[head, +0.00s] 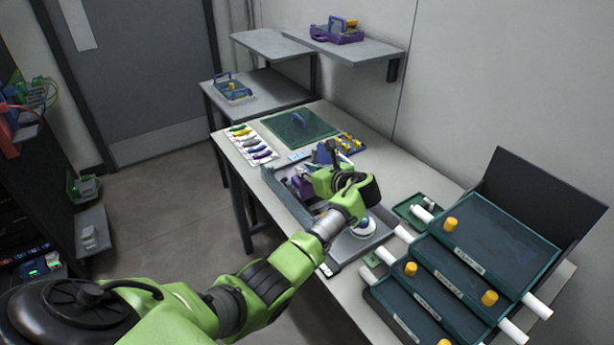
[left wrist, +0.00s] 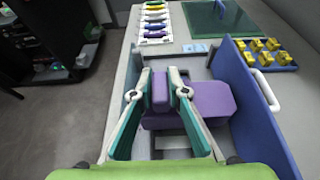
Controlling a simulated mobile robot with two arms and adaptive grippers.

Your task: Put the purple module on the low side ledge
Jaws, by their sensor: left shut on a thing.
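The purple module (left wrist: 210,100) lies in a grey and blue tray on the bench; its upright purple grip block (left wrist: 160,90) stands between my left fingers. My left gripper (left wrist: 160,92) is shut on this block. In the head view, my left gripper (head: 312,184) is low over the tray, and the purple module (head: 296,186) shows only in part beside it. Beyond the bench, a low grey side surface (head: 268,78) carries a blue-handled tray; which surface is the named ledge I cannot tell for sure. My right gripper is not in view.
The tray's blue wall (left wrist: 262,120) rises close to the right of my gripper. Stepped green trays (head: 485,240) stand at the right. A green mat (head: 315,132) and a white strip of coloured pieces (head: 251,144) lie beyond. A wall shelf (head: 375,66) holds another purple unit.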

